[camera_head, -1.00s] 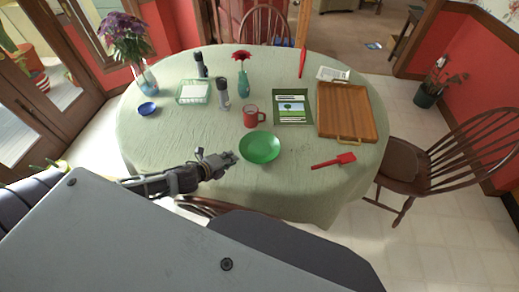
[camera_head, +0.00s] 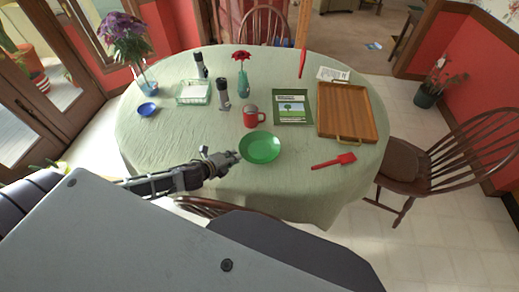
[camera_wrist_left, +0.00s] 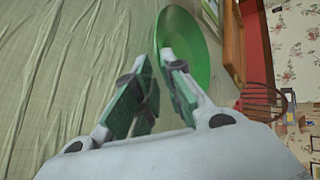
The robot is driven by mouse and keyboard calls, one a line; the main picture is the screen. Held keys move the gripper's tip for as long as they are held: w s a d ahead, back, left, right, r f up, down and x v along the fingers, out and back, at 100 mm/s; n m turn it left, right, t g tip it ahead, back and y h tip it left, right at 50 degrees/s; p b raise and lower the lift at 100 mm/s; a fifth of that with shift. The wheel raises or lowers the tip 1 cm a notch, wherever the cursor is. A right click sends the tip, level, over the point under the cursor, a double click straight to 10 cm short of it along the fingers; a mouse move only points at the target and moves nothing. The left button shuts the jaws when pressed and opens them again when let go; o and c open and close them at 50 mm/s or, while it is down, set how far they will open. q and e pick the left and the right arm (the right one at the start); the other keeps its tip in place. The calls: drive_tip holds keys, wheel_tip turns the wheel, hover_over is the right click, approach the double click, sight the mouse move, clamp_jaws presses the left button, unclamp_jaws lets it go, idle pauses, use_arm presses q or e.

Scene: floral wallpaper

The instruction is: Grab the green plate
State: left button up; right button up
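The green plate (camera_head: 260,148) lies on the near part of the round table, just right of my left gripper. My left gripper (camera_head: 234,157) is low over the cloth with its fingertips close to the plate's left rim. In the left wrist view the two fingers (camera_wrist_left: 152,62) are apart with nothing held between them. There the plate (camera_wrist_left: 200,32) is beyond the fingertips, with the right fingertip overlapping it and the left fingertip outside its rim. I cannot tell whether a finger touches it. My right gripper is not in view.
A red mug (camera_head: 251,118) stands just behind the plate. A red spatula (camera_head: 334,161) lies to its right, and a green book (camera_head: 292,106) and wooden tray (camera_head: 346,112) lie behind. A dark shaker (camera_head: 223,95) stands left of the mug. The cloth (camera_head: 165,140) at left is bare.

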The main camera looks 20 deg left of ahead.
sight(242, 154)
use_arm(q)
drive_tip(key=shift+x, duration=2.55)
drive_tip(key=shift+d, duration=0.1)
drive_tip(key=shift+c, duration=0.2)
clamp_jaws()
drive_tip(key=shift+r, duration=0.2)
wheel_tip(242, 154, up, 10)
drive_tip(key=shift+p, duration=0.45)
drive_tip(key=shift+f, duration=0.15)
